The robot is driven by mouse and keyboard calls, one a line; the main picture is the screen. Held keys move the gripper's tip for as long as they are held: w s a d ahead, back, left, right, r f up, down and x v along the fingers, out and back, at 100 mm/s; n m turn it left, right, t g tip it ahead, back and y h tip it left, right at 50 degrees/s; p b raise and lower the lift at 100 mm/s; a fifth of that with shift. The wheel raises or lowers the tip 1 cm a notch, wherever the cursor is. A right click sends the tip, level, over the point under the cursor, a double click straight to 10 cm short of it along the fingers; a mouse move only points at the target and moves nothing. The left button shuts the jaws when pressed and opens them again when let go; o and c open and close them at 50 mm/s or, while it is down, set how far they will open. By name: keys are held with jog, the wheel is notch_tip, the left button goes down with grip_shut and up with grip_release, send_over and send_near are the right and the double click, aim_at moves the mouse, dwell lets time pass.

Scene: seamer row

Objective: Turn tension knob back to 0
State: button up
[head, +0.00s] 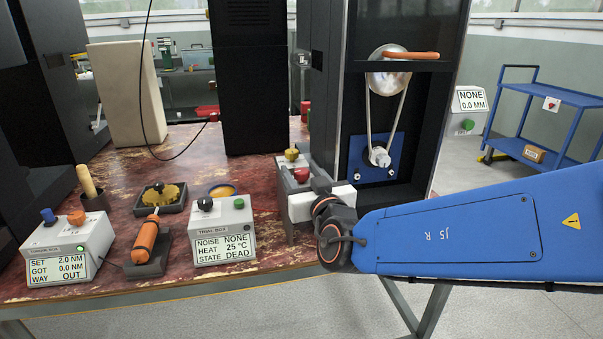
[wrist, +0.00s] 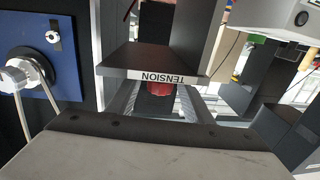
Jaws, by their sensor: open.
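In the wrist view, a dark shelf-like plate carries an upside-down label reading TENSION (wrist: 163,77). A red knob (wrist: 160,89) shows just below the label, partly hidden by the plate. My gripper (wrist: 160,103) has its two grey fingers apart, one on each side of the red knob; whether they touch it cannot be told. In the head view, my gripper (head: 309,186) is at the left side of the dark seamer (head: 330,100), over the table's right end. A red knob (head: 301,174) shows by its fingers there. The knob's pointer and scale are not visible.
A belt and pulley (head: 389,72) sit on the seamer, right of my gripper. A display (head: 471,100) reads NONE, 0.0 MM. The trial box (head: 223,231), an orange-handled tool (head: 147,238) and a SET/GOT box (head: 68,248) stand on the table (head: 110,285). A blue cart (head: 555,96) is behind, right.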

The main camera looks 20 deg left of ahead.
jog(key=v, duration=1.7)
jog(key=shift+s, duration=0.15)
